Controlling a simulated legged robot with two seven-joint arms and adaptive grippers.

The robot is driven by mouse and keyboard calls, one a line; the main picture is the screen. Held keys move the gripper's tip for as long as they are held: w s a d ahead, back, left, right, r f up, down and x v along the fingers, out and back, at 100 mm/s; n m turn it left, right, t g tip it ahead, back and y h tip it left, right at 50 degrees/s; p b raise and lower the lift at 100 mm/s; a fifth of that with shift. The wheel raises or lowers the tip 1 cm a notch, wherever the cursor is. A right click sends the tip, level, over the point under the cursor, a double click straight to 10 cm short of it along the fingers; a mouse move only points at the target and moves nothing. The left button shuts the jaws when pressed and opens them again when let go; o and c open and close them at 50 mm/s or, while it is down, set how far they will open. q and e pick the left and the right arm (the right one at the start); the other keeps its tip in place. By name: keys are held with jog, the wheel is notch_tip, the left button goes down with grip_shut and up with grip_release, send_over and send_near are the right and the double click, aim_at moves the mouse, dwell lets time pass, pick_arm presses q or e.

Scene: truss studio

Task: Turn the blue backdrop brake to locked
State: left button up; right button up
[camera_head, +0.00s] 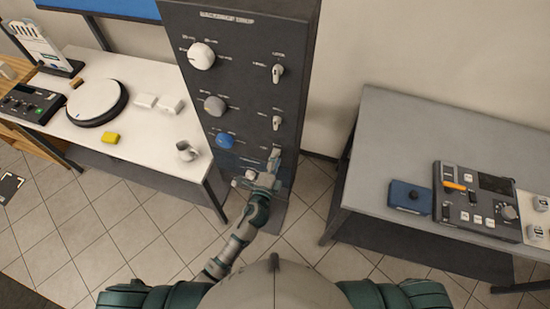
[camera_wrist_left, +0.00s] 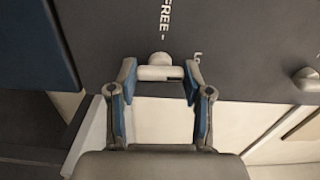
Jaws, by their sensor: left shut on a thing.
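The dark control panel (camera_head: 240,75) has a column of knobs on the left and small pale levers on the right. The blue knob (camera_head: 225,141) is in the third row. My left gripper (camera_head: 271,164) reaches the panel right of that knob. In the left wrist view my gripper (camera_wrist_left: 160,80) is shut on a pale lever (camera_wrist_left: 160,72), the blue backdrop brake, with one blue-padded finger on each side. The word FREE is printed above the lever there, and a partly hidden label sits by the right finger. The lever's exact setting is hard to tell. My right gripper is not in view.
The upper levers (camera_head: 277,73) and (camera_head: 277,123) stand above my gripper. A white table (camera_head: 150,140) with a round plate (camera_head: 97,102) and a mug (camera_head: 187,151) is at left. A grey table (camera_head: 400,140) with a control box (camera_head: 475,205) is at right.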

pick_arm(q)
jog(key=shift+s+f+m, duration=0.15)
jog(key=shift+f+m, duration=0.2)
jog(key=shift+m, duration=0.05)
jog(key=o, duration=1)
jog(key=shift+o, duration=0.8)
jog(key=shift+d, duration=0.1)
jog(key=shift+r, duration=0.15)
jog(key=v, duration=1.2)
jog(key=shift+d, duration=0.1)
